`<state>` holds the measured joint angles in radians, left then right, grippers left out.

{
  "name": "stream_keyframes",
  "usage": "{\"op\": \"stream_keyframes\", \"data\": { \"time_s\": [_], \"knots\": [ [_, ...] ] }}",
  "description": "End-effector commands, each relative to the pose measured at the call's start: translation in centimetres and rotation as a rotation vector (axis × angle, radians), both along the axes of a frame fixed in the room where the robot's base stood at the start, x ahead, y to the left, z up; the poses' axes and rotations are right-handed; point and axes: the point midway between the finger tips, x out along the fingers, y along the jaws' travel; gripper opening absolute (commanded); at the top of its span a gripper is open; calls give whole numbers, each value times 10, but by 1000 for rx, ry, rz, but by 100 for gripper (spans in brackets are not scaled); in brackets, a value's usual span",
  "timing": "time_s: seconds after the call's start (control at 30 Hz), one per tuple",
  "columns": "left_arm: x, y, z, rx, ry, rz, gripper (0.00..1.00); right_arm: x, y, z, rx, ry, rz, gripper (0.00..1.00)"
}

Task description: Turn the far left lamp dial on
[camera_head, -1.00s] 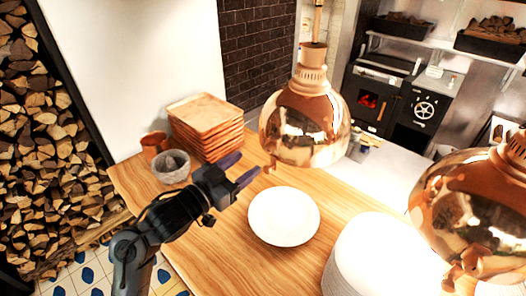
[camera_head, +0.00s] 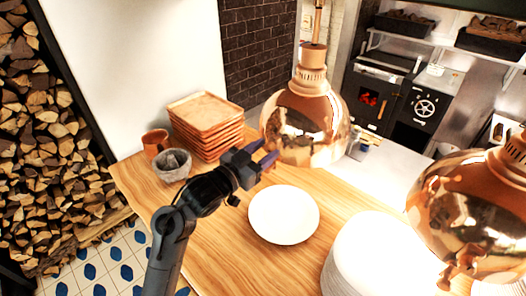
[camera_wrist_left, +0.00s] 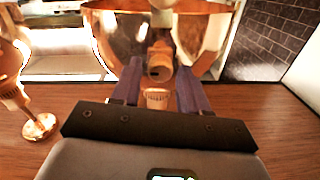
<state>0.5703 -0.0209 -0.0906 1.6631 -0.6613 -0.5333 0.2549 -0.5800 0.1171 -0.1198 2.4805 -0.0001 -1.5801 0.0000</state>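The far left copper lamp (camera_head: 305,118) hangs over the wooden counter. It fills the top of the left wrist view (camera_wrist_left: 110,35). Its small copper dial (camera_wrist_left: 160,62) shows on the lamp's lower edge in the left wrist view; in the head view my fingers largely cover that spot. My left gripper (camera_head: 269,156) is at the lamp's lower left side. Its two purple fingers are apart, and in the left wrist view (camera_wrist_left: 160,80) the dial appears between them. I cannot tell whether they touch it. My right gripper is not in view.
A second copper lamp (camera_head: 470,215) hangs at the right. Below are a white plate (camera_head: 284,215) and a stack of white plates (camera_head: 345,262). Stacked trays (camera_head: 206,115), a grey bowl (camera_head: 173,165) and a terracotta cup (camera_head: 155,143) stand at the counter's back left.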

Motion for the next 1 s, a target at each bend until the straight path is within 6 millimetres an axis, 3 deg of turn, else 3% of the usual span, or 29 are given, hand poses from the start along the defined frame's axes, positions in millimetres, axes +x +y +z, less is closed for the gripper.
{"op": "stream_keyframes", "data": {
  "time_s": [0.03, 0.27, 0.67, 1.0],
  "knots": [
    [0, 0, 0, 0, 0, 0, 36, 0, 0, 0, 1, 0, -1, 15],
    [0, 0, 0, 0, 0, 0, 0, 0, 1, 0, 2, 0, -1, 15],
    [0, 0, 3, -53, 44, -1, 0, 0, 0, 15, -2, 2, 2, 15],
    [0, 0, 7, -251, 205, 0, 0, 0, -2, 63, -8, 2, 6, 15]
  ]
}}
